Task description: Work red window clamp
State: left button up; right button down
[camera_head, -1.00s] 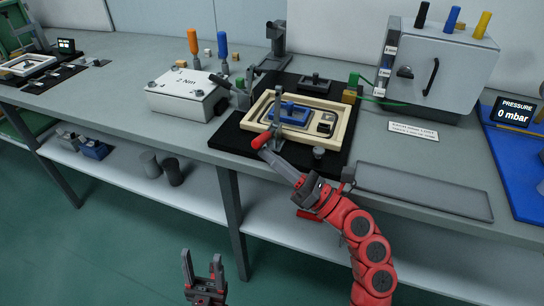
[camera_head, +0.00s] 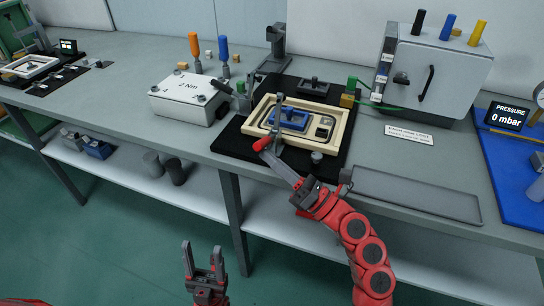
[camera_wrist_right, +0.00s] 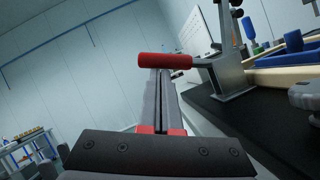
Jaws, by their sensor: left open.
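The red clamp handle (camera_head: 262,144) sticks out at the front left of the cream window frame (camera_head: 256,118), joined to a grey upright clamp (camera_head: 278,118). In the right wrist view the red handle (camera_wrist_right: 166,60) lies crosswise at my fingertips, with its metal arm running right to the clamp bracket (camera_wrist_right: 232,75). My right gripper (camera_head: 270,153) has its fingers together, with their tips at the handle; they do not appear to enclose it. Exact contact is hard to tell. My left gripper (camera_head: 202,248) is open and empty, low in front of the bench.
The frame lies on a black base (camera_head: 228,140) with a blue part (camera_head: 291,119) inside it. A white box (camera_head: 186,97) stands left and a grey tray (camera_head: 418,194) lies right. A grey cabinet (camera_head: 440,70) stands behind. The bench front edge is close below.

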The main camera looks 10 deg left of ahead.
jog(key=w+d+r+m+t+h+p, duration=0.1)
jog(key=w+r+m+h+p, duration=0.4)
jog(key=m+p, duration=0.9)
jog(key=shift+d+r+m+h+p, duration=0.15)
jog(key=shift+r+m+h+p, duration=0.55)
jog(key=shift+p, duration=7.25)
jog(key=shift+r, duration=0.3)
jog(key=s+a+b+v, duration=0.2)
jog(key=b+v, duration=0.1)
jog(key=v, duration=1)
